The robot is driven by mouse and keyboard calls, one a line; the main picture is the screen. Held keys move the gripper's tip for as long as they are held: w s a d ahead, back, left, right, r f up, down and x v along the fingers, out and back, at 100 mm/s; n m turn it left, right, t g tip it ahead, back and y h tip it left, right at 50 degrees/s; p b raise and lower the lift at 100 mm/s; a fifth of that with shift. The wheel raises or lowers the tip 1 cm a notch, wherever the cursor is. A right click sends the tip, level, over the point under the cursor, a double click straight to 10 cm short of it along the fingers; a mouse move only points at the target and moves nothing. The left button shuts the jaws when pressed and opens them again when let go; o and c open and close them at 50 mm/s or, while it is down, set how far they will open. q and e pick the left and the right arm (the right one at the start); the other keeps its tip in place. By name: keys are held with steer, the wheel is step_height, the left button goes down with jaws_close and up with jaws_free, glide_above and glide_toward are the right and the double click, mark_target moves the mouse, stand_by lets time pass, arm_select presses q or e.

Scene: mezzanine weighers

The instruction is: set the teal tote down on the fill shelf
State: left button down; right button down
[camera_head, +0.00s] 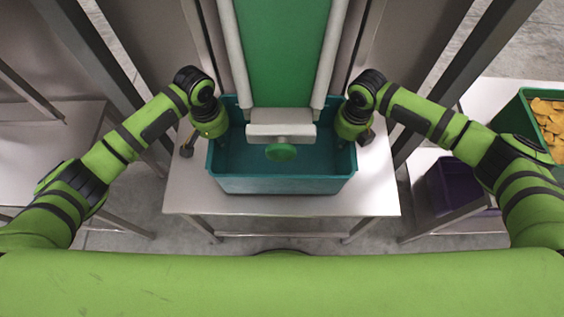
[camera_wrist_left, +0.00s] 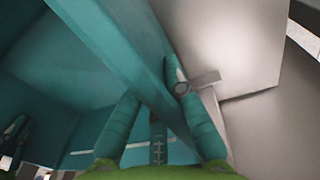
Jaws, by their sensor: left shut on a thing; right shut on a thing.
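The teal tote (camera_head: 280,186) is upright and looks empty, over the pale metal fill shelf (camera_head: 375,192). I cannot tell whether its base touches the shelf. My left gripper (camera_head: 203,138) is shut on the tote's left wall, one finger outside and the other inside. In the left wrist view, the tote's wall (camera_wrist_left: 115,55) runs between the fingers of my left gripper (camera_wrist_left: 160,105). My right gripper (camera_head: 354,138) is shut on the tote's right wall. Its inner finger is mostly hidden.
A green chute (camera_head: 280,55) between pale rails comes down behind the tote. Its grey end block (camera_head: 281,127) with a green knob (camera_head: 281,152) hangs over the tote. At right are a purple tote (camera_head: 447,187) and a green bin (camera_head: 525,105) of yellow pieces. Steel posts flank the shelf.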

arm_select(q)
steer(key=shift+s+f+b, duration=0.1)
steer(key=shift+f+b, duration=0.45)
steer(key=shift+f, duration=0.3)
arm_select(e)
steer(key=shift+a+f, duration=0.25)
steer(key=shift+f, duration=0.45)
arm_select(q)
steer(key=c, duration=1.7)
jaws_free()
arm_select(e)
steer(key=c, duration=1.7)
jaws_free()
arm_select(q)
steer(key=o, duration=0.4)
steer(key=shift+c, duration=0.2)
arm_select(e)
steer(key=o, duration=0.3)
arm_select(q)
steer(key=shift+r, duration=0.1)
arm_select(e)
steer(key=shift+d, duration=0.15)
arm_select(q)
steer(key=shift+r, duration=0.1)
